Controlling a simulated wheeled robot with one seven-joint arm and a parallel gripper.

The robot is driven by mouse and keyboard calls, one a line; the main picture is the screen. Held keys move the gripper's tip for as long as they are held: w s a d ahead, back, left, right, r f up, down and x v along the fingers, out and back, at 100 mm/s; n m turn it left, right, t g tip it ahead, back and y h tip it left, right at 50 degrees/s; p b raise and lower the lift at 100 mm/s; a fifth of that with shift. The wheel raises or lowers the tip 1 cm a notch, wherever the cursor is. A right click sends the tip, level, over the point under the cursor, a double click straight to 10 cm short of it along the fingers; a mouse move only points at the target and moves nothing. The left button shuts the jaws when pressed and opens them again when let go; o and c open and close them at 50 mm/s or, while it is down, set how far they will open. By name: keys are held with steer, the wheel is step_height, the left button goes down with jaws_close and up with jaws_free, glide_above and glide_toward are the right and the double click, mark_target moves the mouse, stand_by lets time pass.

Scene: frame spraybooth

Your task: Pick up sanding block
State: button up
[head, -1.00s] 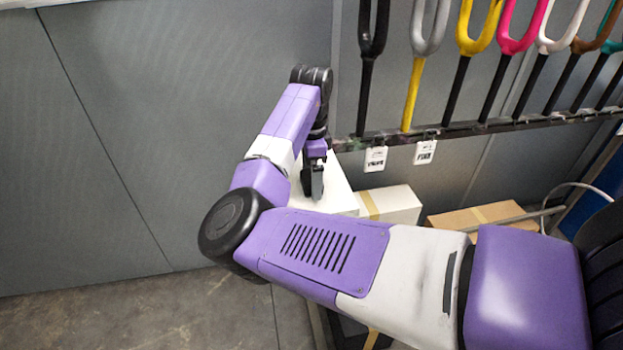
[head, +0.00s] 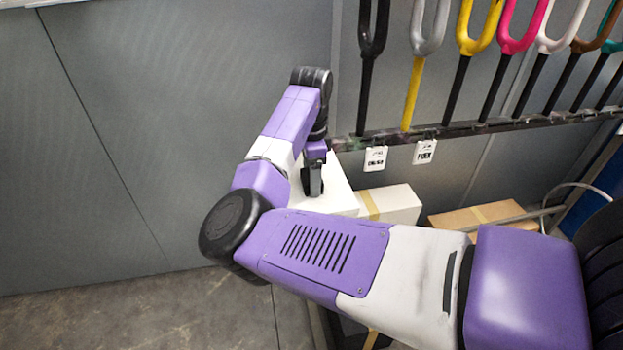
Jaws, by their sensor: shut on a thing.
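My gripper (head: 312,182) points down over a white box-like surface (head: 338,190) beside the wall, at the middle of the head view. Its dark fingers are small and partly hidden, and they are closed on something. I cannot make out the sanding block itself; the fingers and my arm cover that spot. I take the held thing to be the block, but its shape and colour do not show.
A rack (head: 480,128) of coloured forks hangs on the grey wall at upper right, close to my wrist. A taped white box (head: 398,203) and a cardboard box (head: 478,216) stand below it. The floor at lower left (head: 150,315) is clear.

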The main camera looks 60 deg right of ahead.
step_height(320, 180, up, 20)
steer(key=b, duration=0.1)
stand_by(0.4)
